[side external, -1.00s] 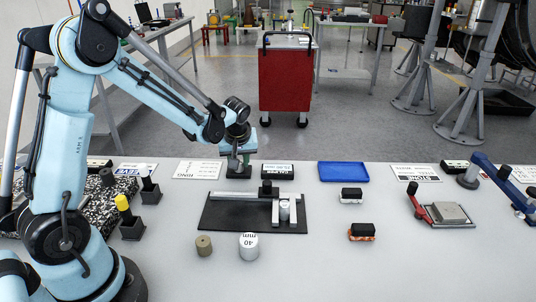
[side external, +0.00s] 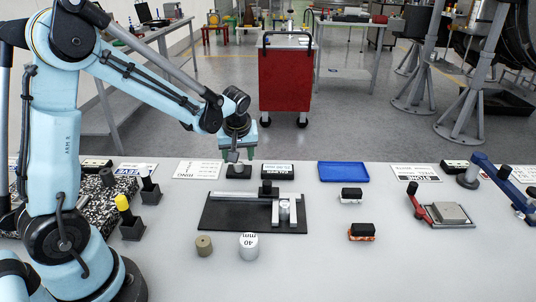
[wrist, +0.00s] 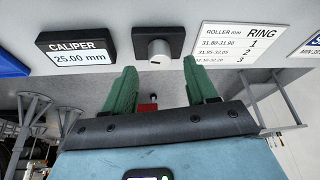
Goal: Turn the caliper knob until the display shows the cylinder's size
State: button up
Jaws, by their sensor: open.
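The caliper knob (wrist: 158,50) is a grey cylinder on a dark block, just beyond my fingertips in the wrist view; it also shows in the side view (side external: 238,169). My gripper (wrist: 162,78) has two green fingers, spread and empty; in the side view my gripper (side external: 238,156) hangs above the knob. The caliper display (wrist: 77,56) reads 25.00 mm. The caliper (side external: 236,195) lies on a black plate (side external: 225,220), with a small metal cylinder (side external: 284,210) between its jaws. A larger grey cylinder (side external: 248,247) marked 40 mm stands in front.
A brown cylinder (side external: 204,246) stands beside the marked one. A ring chart (wrist: 240,43) lies beside the knob. A blue tray (side external: 343,172), two small black-topped blocks (side external: 351,195) (side external: 362,231) and a red-handled tool (side external: 416,204) are to the right.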

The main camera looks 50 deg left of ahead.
jog(key=v, duration=0.9)
jog(key=s+d+m+t+h, duration=0.3)
jog(key=s+d+m+t, duration=0.1)
jog(key=s+d+m, duration=0.6)
jog(key=shift+s+m+t+h, duration=0.3)
jog(key=shift+s+m+h, duration=0.1)
jog(key=shift+m, duration=0.3)
